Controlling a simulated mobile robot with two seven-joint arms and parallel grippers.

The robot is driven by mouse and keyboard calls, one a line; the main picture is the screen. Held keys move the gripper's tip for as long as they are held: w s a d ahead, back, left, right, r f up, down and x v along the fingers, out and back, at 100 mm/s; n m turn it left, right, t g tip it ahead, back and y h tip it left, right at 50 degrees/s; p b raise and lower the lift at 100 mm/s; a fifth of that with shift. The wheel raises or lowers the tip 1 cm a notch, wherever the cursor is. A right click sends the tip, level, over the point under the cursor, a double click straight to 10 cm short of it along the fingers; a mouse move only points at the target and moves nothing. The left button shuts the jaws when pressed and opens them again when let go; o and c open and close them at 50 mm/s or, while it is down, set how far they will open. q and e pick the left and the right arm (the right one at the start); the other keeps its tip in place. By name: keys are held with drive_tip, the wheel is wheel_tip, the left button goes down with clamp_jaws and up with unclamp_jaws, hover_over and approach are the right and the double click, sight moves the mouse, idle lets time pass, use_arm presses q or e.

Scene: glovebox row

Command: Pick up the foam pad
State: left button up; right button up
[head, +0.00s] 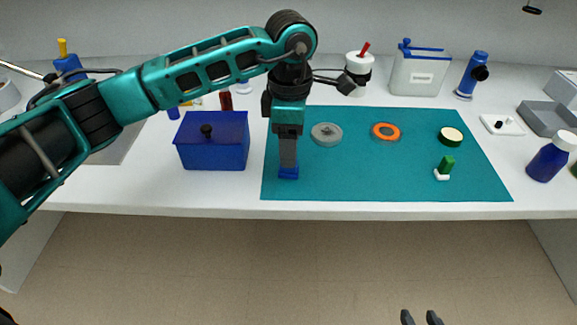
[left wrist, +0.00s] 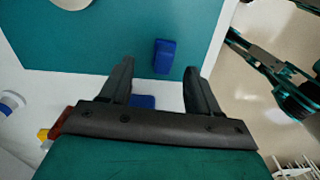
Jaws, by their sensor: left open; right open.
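A small blue block, which looks like the foam pad (head: 288,173), lies on the front left corner of the teal mat (head: 350,178). In the left wrist view the foam pad (left wrist: 164,56) shows just past and between the two fingertips, not gripped. My left gripper (head: 288,160) points down right above it and hides part of it in the head view. The left wrist view shows the left gripper (left wrist: 160,70) with its fingers spread. My right gripper (head: 421,317) shows only as two parted fingertips at the bottom edge, empty and well away from the mat.
A blue lidded box (head: 212,150) stands just left of the mat. A grey disc (head: 326,134), an orange ring (head: 386,132), a cream disc (head: 450,136) and a green piece (head: 447,165) sit on the mat. A blue bottle (head: 545,162) stands to the right. The mat's front middle is clear.

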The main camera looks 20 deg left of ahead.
use_arm(q)
drive_tip(key=f, duration=0.5)
drive_tip(key=shift+s, duration=0.3)
drive_tip(key=shift+r, duration=0.1)
drive_tip(key=c, duration=1.1)
drive_tip(key=shift+r, duration=0.1)
wheel_tip(320, 180, up, 20)
drive_tip(key=shift+f+p, duration=0.1)
drive_tip(key=shift+p, duration=0.3)
